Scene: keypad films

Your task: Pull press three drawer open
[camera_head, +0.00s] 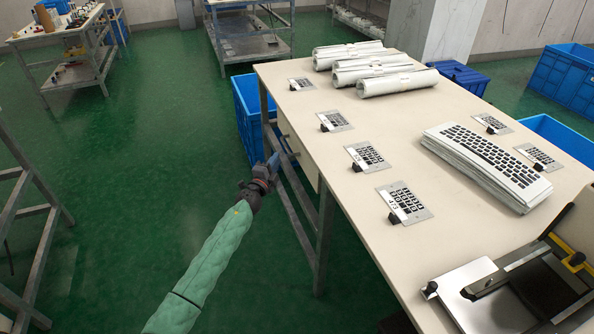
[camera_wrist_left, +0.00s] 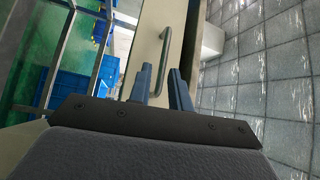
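A cream drawer front (camera_head: 297,152) sits under the near left edge of the table. In the left wrist view the drawer front (camera_wrist_left: 158,15) bears a grey bar handle (camera_wrist_left: 160,62). My left gripper (camera_head: 272,163) is beside the table's left side, close to the drawer. In the left wrist view its two blue fingers (camera_wrist_left: 160,88) are apart, with the lower part of the handle between or just beyond their tips. I cannot tell whether they touch the handle. My right gripper is not in view.
The table (camera_head: 455,240) carries keypad plates (camera_head: 403,203), a stack of keypad films (camera_head: 487,165), rolled films (camera_head: 372,70) and a press-like device (camera_head: 520,290). A blue crate (camera_head: 248,115) stands by the table's left side. Green floor (camera_head: 140,150) to the left is clear.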

